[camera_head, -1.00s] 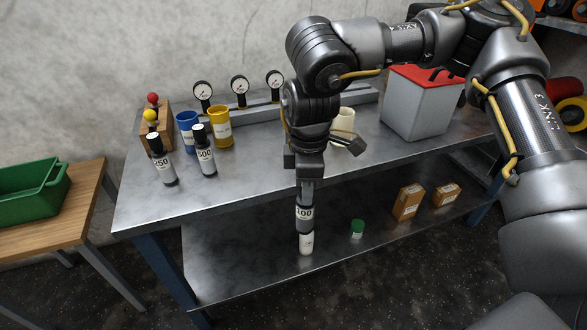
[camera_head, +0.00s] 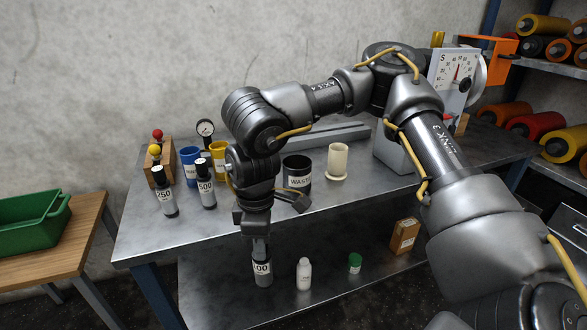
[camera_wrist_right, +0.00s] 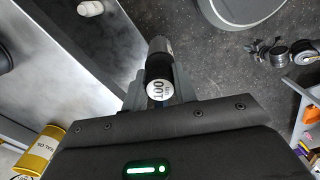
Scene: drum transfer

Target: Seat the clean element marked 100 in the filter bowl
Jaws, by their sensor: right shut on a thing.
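My right gripper (camera_head: 259,240) is shut on a dark cylinder, the element marked 100 (camera_head: 263,272). It holds it hanging upright near the bench's front edge, over the lower shelf in the head view. The same element (camera_wrist_right: 159,46) shows between the fingers in the right wrist view, its label readable. A cream cup with a flanged base (camera_head: 338,160), likely the filter bowl, stands on the bench. It is right of the gripper, and its top looks open and empty. Dark cylinders marked 250 (camera_head: 166,197) and 500 (camera_head: 206,186) stand at the left. My left gripper is out of view.
A black cup marked WASTE (camera_head: 297,172) stands just left of the cream cup. Blue (camera_head: 190,166) and yellow (camera_head: 219,160) cups stand behind the dark cylinders. A white bottle (camera_head: 304,274) and green-capped jar (camera_head: 354,263) are below. The bench front (camera_head: 330,202) is clear.

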